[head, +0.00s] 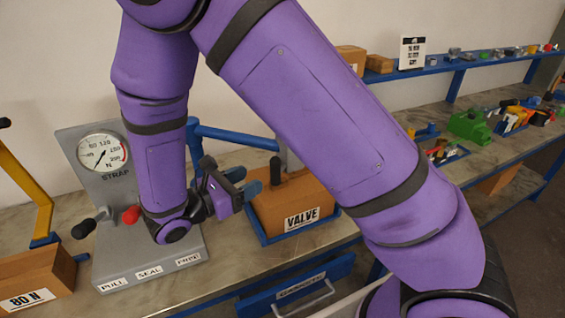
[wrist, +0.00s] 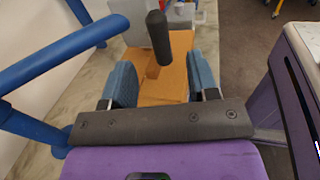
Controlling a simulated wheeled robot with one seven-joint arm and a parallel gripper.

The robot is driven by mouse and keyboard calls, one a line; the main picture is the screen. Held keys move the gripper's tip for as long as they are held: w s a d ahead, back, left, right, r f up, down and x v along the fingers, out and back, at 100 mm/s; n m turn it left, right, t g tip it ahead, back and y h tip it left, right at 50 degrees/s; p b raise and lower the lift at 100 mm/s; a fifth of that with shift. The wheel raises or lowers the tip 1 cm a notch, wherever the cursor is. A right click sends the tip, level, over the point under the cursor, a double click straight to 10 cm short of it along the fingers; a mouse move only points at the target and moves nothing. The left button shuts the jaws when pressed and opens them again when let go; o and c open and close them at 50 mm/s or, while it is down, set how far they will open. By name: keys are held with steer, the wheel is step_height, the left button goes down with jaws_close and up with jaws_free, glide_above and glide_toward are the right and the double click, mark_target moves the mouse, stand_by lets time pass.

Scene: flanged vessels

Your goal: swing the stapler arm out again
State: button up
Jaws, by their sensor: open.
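The stapler arm appears to be the blue tubular arm (head: 235,136) reaching from a blue post to a grey head (head: 285,155). It also shows in the wrist view (wrist: 60,68). A black upright grip (head: 275,171) is at its outer end, over the carton marked VALVE (head: 300,203). In the wrist view the grip (wrist: 157,38) stands ahead of and roughly between my two blue fingers. My gripper (head: 262,187) is open beside the grip, with a visible gap between its fingers (wrist: 162,82). I cannot tell whether either finger touches the grip.
A grey STRAP panel (head: 75,140) with a dial, a red knob (head: 131,215) and a black knob stands left, close to my arm. A yellow arm (head: 25,180) stands over a carton marked 80 N (head: 38,278). The carton marked VALVE sits in a blue tray (head: 262,238).

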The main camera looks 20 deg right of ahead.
steer(key=x, duration=1)
steer(key=shift+w+d, duration=0.2)
jaws_close()
steer(key=shift+d, duration=0.1)
